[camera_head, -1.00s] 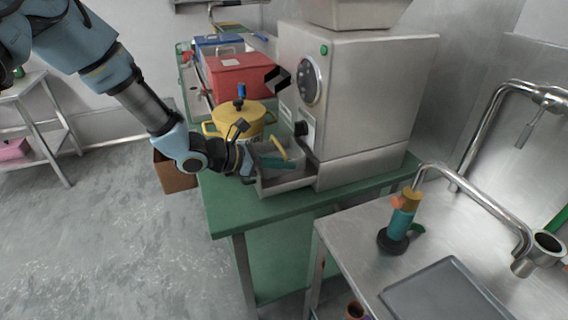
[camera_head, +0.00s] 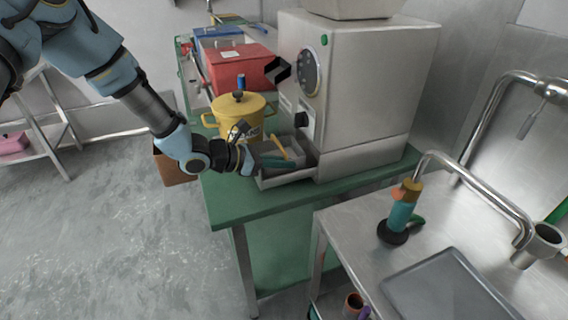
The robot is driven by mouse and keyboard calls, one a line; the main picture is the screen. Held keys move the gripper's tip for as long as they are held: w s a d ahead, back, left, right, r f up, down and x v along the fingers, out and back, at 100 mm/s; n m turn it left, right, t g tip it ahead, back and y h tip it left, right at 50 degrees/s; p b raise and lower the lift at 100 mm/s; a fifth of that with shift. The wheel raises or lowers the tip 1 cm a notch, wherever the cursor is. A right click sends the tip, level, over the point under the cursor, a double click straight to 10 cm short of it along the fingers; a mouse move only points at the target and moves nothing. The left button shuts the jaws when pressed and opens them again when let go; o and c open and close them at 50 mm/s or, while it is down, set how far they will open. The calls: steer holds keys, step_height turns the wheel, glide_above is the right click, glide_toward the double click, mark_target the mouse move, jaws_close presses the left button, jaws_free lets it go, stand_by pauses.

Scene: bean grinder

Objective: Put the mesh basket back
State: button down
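The grinder (camera_head: 368,95) is a large pale metal machine on the green table. A grey open tray (camera_head: 286,178) juts from its lower left front. A grey box-like piece, perhaps the mesh basket (camera_head: 297,152), sits in or over this tray; its mesh is too small to make out. A yellow bar and a teal piece show at the same spot, and I cannot tell what they belong to. My gripper (camera_head: 258,160) is at the tray's left end, close to these pieces. Its fingertips are not clear, so its opening and any grip are hidden.
A yellow pot (camera_head: 238,115) stands right behind my gripper. A red box (camera_head: 238,68) and a blue box (camera_head: 217,40) are farther back. A steel counter (camera_head: 345,232) at the front right holds a teal and orange tool (camera_head: 401,215) and a grey tray (camera_head: 440,290).

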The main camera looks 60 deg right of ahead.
steer(key=c, duration=1.1)
jaws_free()
steer(key=shift+a+f, duration=0.1)
steer(key=shift+f, duration=0.2)
steer(key=shift+r, duration=0.15)
steer(key=shift+r+p, duration=0.3)
steer(key=shift+p, duration=0.15)
steer(key=shift+r+p, duration=0.55)
steer(key=shift+b+v, duration=1.75)
steer(key=shift+v, duration=4.1)
steer(key=w+a+r+m+t+y, duration=0.1)
steer(key=w+a+m+t+y, duration=0.2)
steer(key=a, duration=1.3)
steer(key=w+a+r+m+t+y, duration=0.2)
steer(key=w+a, duration=0.5)
steer(key=a, duration=0.9)
steer(key=w+a+r+m+t+y, duration=0.1)
steer(key=w+a+m+t+y, duration=0.3)
steer(key=a, duration=1.2)
steer(key=shift+w+a+r+m+t+y, duration=0.15)
steer(key=shift+w+m+y, duration=0.25)
steer(key=shift+m, duration=0.35)
steer(key=shift+w+a+r+m+t+y, duration=0.15)
steer(key=shift+m+y, duration=0.35)
steer(key=shift+m, duration=0.25)
